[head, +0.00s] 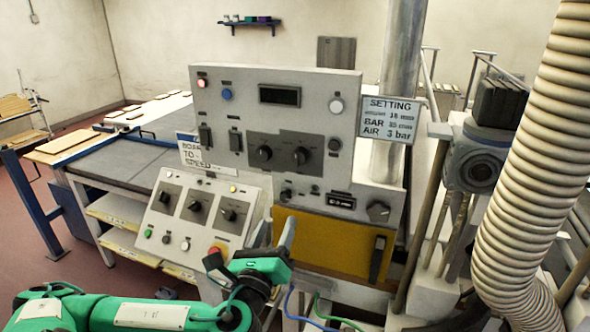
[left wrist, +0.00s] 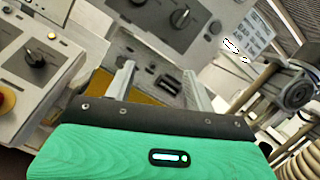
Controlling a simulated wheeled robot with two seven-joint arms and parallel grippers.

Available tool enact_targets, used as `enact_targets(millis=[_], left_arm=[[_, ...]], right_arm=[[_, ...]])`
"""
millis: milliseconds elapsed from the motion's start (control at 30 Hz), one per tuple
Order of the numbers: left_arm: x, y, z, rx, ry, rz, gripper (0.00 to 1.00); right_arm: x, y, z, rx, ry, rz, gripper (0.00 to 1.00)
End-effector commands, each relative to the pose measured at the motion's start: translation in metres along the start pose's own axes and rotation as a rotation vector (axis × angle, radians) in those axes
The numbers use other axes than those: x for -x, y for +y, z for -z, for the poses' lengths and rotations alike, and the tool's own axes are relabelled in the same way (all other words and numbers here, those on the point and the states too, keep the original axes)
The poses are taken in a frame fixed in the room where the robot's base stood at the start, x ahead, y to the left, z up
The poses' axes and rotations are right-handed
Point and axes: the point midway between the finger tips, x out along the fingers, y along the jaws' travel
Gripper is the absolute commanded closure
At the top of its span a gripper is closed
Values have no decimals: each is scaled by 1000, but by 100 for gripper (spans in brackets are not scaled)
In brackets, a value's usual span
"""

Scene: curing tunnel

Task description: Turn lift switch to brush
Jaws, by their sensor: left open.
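The control panel (head: 345,120) carries several black rotary switches; their small labels cannot be read, so I cannot tell which is the lift switch. Two switches (head: 284,155) sit on a dark plate in the upper panel. Three more sit on the sloped console (head: 150,228) at lower left, the rightmost switch (head: 229,214) nearest my gripper; it seems to show in the left wrist view (left wrist: 36,57). A round knob (head: 378,211) is at lower right. My left gripper (head: 272,233) is open and empty, in front of the lower panel; its fingers show in the left wrist view (left wrist: 158,78).
A yellow door (head: 330,245) with a black handle (head: 378,258) lies below the panel. A red-orange button (head: 214,258) is close to my left gripper. A large ribbed hose (head: 530,170) and pipes crowd the right. A work table (head: 130,160) stands at left.

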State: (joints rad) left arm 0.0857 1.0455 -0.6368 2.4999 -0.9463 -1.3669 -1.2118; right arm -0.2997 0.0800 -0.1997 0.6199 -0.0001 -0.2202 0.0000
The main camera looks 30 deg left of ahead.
Motion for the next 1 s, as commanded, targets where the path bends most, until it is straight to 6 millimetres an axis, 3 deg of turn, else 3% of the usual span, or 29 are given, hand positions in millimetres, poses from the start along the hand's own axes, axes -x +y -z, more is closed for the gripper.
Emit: enact_targets(millis=[100,200,367,733,767,1000], left_arm=[[-5,-9,-20,-146,-77,70,45],[-6,-13,-28,-206,-107,95,45],[-10,-13,-28,-221,-118,102,45],[-34,-15,-28,-217,-119,101,45],[-43,-18,-35,-219,-119,99,45],[-95,-25,-44,-218,-117,97,45]], right_arm=[[0,0,0,0,0,1,64],[-1,-1,0,0,0,1,64],[-8,-1,-1,0,0,1,64],[-49,-2,-5,1,0,1,64],[-38,-1,-4,1,-1,1,64],[-15,-1,-2,0,0,1,64]])
